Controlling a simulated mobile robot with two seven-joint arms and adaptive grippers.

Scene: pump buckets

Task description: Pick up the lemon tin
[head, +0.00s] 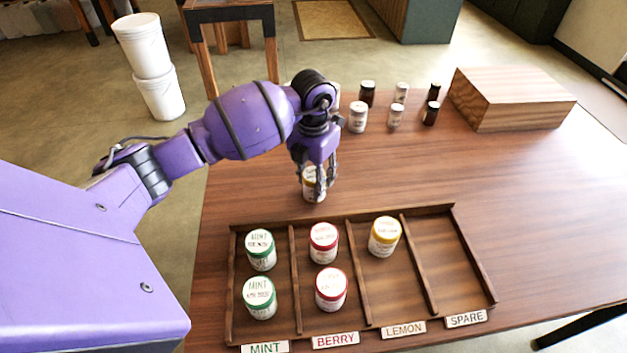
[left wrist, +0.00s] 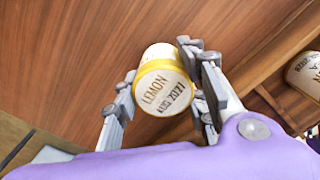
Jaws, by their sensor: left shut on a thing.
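The lemon tin (head: 309,186) is white with a yellow band and stands behind the tray, between the fingers of my left gripper (head: 319,178). In the left wrist view the tin (left wrist: 161,85) shows its lid, reading LEMON and a 2027 date. My left gripper (left wrist: 158,95) is shut on it, a finger on each side. I cannot tell whether the tin touches the table. Another yellow-lidded tin (head: 385,236) stands in the tray's LEMON compartment. My right gripper is in neither view.
The wooden tray (head: 446,209) has compartments labelled MINT, BERRY, LEMON and SPARE. Green-lidded tins (head: 260,249) stand in MINT, red-lidded tins (head: 323,243) in BERRY; SPARE is empty. Several small jars (head: 396,115) and a wooden box (head: 511,98) stand at the back. The table's right side is clear.

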